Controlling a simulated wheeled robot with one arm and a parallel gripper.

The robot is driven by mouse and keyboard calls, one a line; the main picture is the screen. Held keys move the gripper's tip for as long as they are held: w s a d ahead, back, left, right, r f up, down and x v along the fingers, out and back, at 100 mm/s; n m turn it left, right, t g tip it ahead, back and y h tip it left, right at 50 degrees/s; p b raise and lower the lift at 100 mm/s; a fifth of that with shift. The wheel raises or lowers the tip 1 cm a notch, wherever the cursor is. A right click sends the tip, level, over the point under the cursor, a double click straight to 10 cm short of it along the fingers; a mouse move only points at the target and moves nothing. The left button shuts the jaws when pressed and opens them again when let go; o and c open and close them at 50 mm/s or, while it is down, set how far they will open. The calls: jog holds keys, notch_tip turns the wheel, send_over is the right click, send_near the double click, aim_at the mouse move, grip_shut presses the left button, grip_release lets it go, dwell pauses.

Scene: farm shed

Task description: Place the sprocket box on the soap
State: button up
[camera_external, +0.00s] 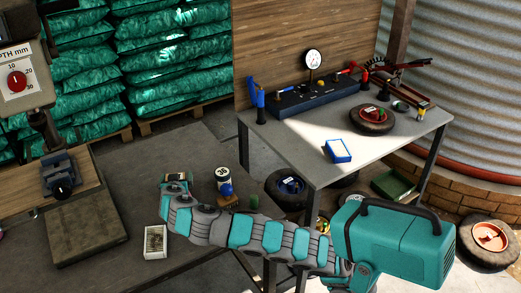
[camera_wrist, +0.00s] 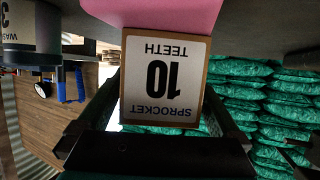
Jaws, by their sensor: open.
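The sprocket box (camera_wrist: 166,80), brown-edged with a white label reading "SPROCKET 10 TEETH", shows upside down in the wrist view. A pink block, seemingly the soap (camera_wrist: 172,14), touches its edge on the tabletop side, so the box appears to rest upright on it. My gripper (camera_wrist: 160,105) is open, with its dark fingers on either side of the box. In the external view, my gripper (camera_external: 176,179) is low over the near workbench. The box and soap cannot be made out clearly there.
A white labelled can (camera_external: 222,175) stands right of my gripper, and also shows in the wrist view (camera_wrist: 30,25). A small light tray (camera_external: 155,241) lies in front. Bare bench (camera_external: 125,180) lies behind.

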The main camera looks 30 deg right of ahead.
jog(key=shift+r, duration=0.15)
jog(key=shift+s+a+r, duration=0.1)
jog(key=shift+s+r, duration=0.05)
jog(key=v, duration=1.1)
jog(key=shift+s+a, duration=0.15)
jog(key=shift+s, duration=0.05)
